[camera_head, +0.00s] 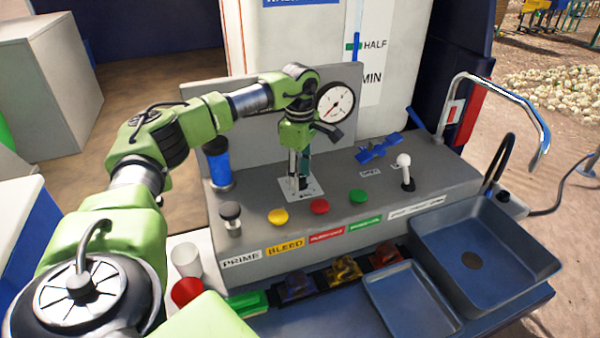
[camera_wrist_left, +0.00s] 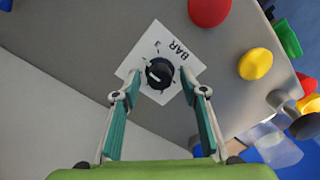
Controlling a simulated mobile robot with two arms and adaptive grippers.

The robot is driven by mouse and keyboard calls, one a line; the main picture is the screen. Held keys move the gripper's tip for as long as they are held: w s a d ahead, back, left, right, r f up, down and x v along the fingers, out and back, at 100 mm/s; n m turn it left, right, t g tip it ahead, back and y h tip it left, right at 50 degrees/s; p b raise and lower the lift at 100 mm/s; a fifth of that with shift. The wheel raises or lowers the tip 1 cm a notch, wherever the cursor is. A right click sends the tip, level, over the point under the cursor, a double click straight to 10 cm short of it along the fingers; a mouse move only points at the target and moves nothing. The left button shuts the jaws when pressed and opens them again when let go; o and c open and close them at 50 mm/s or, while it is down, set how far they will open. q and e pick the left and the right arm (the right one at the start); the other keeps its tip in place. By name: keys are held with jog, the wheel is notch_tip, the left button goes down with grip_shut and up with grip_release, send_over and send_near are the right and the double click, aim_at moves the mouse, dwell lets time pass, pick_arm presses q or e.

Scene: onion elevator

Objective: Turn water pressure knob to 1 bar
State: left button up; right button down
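The black water pressure knob (camera_wrist_left: 160,73) sits on a white square plate marked BAR (camera_wrist_left: 148,50). A white mark on the knob points toward the left in the left wrist view. In the head view the plate (camera_head: 314,187) lies on the grey console, and my gripper mostly hides the knob. My left gripper (camera_head: 298,182) points down over the plate. In the left wrist view its two fingers (camera_wrist_left: 160,94) are apart, one on either side of the knob, with gaps showing. A round white pressure gauge (camera_head: 336,103) stands behind; its needle points to the lower left. My right gripper is not in view.
Yellow (camera_head: 278,217), red (camera_head: 319,206) and green (camera_head: 358,196) buttons line the console front. A black-topped PRIME knob (camera_head: 231,215), a blue cylinder (camera_head: 218,165), a white-knobbed lever (camera_head: 405,165) and a blue valve handle (camera_head: 378,148) stand around. A sink (camera_head: 490,262) is at right.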

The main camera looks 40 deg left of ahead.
pick_arm(q)
jog(key=shift+f, duration=0.25)
jog(key=c, duration=1.1)
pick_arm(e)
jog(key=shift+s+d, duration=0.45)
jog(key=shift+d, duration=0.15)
pick_arm(q)
jog(key=shift+n, duration=0.3)
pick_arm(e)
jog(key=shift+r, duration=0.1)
